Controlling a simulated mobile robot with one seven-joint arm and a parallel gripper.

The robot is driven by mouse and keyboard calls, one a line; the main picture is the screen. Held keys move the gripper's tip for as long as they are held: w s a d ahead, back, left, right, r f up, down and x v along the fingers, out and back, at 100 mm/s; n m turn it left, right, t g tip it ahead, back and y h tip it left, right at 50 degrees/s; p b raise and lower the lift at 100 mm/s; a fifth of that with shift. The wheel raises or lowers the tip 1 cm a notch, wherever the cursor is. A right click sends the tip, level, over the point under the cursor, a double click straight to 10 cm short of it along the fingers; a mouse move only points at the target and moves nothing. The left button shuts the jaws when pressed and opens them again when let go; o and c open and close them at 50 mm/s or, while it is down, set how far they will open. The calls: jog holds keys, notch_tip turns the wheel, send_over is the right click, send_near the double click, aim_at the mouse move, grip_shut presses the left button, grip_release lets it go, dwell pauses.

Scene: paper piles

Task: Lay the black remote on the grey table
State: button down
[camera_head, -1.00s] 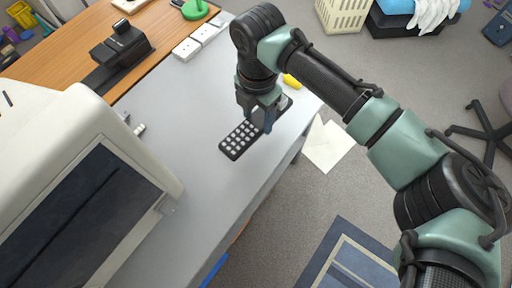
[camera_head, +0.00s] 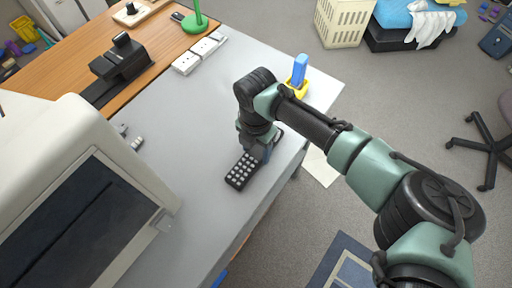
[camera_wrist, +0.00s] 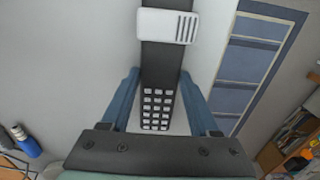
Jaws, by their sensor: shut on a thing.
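The black remote (camera_head: 241,172) has rows of white buttons. It is at or just above the grey table (camera_head: 150,140), near its right edge; I cannot tell whether it touches. My gripper (camera_head: 262,150) is shut on the remote's far part, which the fingers partly hide in the head view. In the wrist view, the remote (camera_wrist: 158,98) runs between the two blue fingers of my gripper (camera_wrist: 160,76), its buttons facing the camera.
A yellow holder (camera_head: 296,88) with a blue block (camera_head: 300,68) stands near the table's back right. White sockets (camera_head: 187,62) line the back left. A beige computer (camera_head: 60,140) stands at the left.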

aim_at(256, 153)
jog(key=shift+f, duration=0.15)
jog(key=shift+c, duration=0.6)
grip_release()
notch_tip(256, 153, up, 12)
jog(key=shift+r+p, duration=0.25)
jog(key=shift+p, duration=0.2)
